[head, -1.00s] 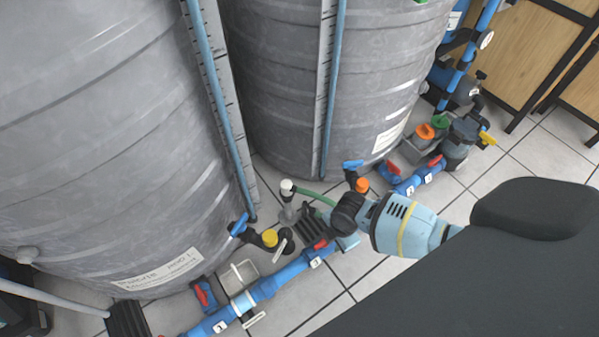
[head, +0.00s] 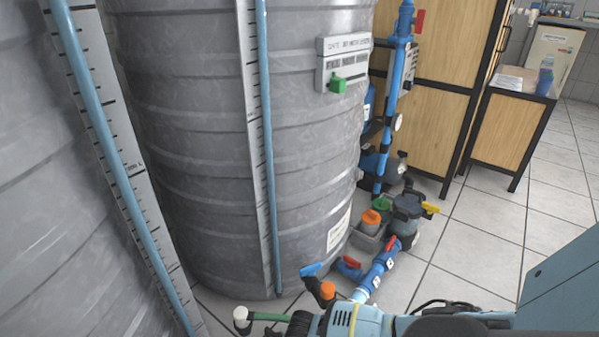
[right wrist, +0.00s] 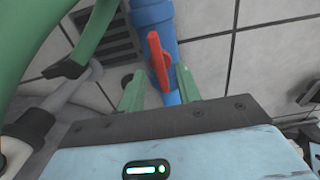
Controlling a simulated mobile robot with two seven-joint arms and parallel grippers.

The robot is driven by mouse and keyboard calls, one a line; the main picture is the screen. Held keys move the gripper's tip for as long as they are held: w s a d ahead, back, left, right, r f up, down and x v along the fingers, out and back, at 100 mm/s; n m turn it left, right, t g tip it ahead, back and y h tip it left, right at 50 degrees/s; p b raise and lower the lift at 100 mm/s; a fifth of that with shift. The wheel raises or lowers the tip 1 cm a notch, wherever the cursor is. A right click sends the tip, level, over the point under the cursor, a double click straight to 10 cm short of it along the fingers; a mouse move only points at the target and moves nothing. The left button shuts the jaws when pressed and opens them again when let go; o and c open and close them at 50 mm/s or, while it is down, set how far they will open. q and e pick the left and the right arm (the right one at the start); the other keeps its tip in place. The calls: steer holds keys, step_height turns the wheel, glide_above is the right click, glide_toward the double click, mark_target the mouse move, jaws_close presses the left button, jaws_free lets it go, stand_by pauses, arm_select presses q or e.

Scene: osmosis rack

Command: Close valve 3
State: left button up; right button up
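A red valve handle (right wrist: 158,60) sits on a blue pipe (right wrist: 153,14) in the right wrist view. The handle lies roughly along the pipe. No number label shows there, so I cannot read which valve it is. The two green fingers of my right gripper (right wrist: 160,76) are apart, one on each side of the pipe, with the handle between them. I see no contact with the handle. In the head view my right arm shows at the bottom, and its fingertips are hidden. My left gripper is not in view.
Large grey tanks (head: 180,120) fill the left of the head view. Other red-handled valves (head: 391,243), an orange cap (head: 328,289) and a pump (head: 408,208) stand nearby. A green hose (head: 270,317) runs close to my right arm. Tiled floor (head: 480,225) is open at right.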

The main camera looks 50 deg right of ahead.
steer(key=shift+f+b, duration=0.55)
steer(key=shift+f, duration=0.85)
steer(key=shift+c, duration=0.3)
jaws_close()
